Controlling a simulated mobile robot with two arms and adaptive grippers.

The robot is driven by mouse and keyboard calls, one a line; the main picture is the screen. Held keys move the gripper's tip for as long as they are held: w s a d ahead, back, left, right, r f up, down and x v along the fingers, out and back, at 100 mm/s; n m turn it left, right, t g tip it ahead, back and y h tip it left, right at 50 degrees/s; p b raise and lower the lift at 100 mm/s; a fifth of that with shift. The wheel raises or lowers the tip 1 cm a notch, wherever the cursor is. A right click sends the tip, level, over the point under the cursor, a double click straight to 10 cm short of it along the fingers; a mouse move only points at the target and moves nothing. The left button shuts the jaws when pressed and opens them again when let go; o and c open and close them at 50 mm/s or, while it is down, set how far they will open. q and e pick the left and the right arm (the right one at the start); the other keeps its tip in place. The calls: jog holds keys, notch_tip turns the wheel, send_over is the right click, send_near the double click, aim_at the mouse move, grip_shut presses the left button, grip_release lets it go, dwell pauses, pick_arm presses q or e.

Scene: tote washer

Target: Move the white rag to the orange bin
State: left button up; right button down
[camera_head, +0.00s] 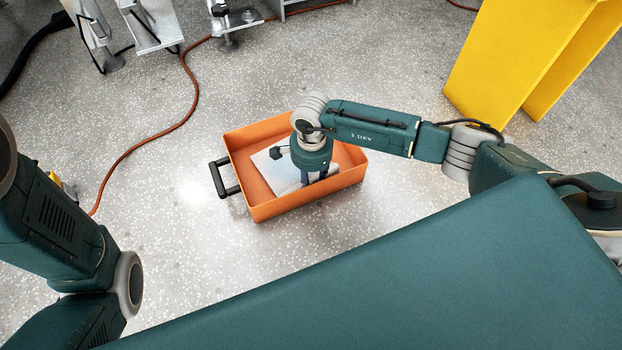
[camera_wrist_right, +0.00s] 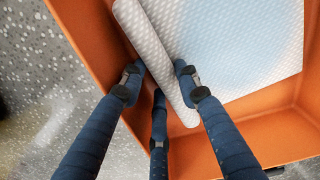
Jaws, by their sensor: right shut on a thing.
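The orange bin (camera_head: 283,207) stands on the floor in the middle of the head view, with a black handle on its left side. The white rag (camera_head: 272,172) lies inside the bin's outline, partly hidden by my right wrist. My right gripper (camera_head: 312,179) points down into the bin. In the right wrist view, my right gripper (camera_wrist_right: 160,82) is shut on a folded edge of the rag (camera_wrist_right: 235,45), with orange bin walls (camera_wrist_right: 85,25) around it. Whether the rag touches the bin floor is unclear. My left arm shows at the left, but its gripper is out of view.
A yellow stand or panel (camera_head: 520,50) is at the upper right. An orange cable (camera_head: 150,127) runs along the floor left of the bin. Metal frame feet (camera_head: 235,20) stand at the top. The speckled floor around the bin is mostly clear.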

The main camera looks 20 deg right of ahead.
dwell(0.6)
jog(key=shift+c, duration=0.9)
grip_release()
jog(key=shift+f, duration=0.1)
jog(key=shift+o, duration=0.8)
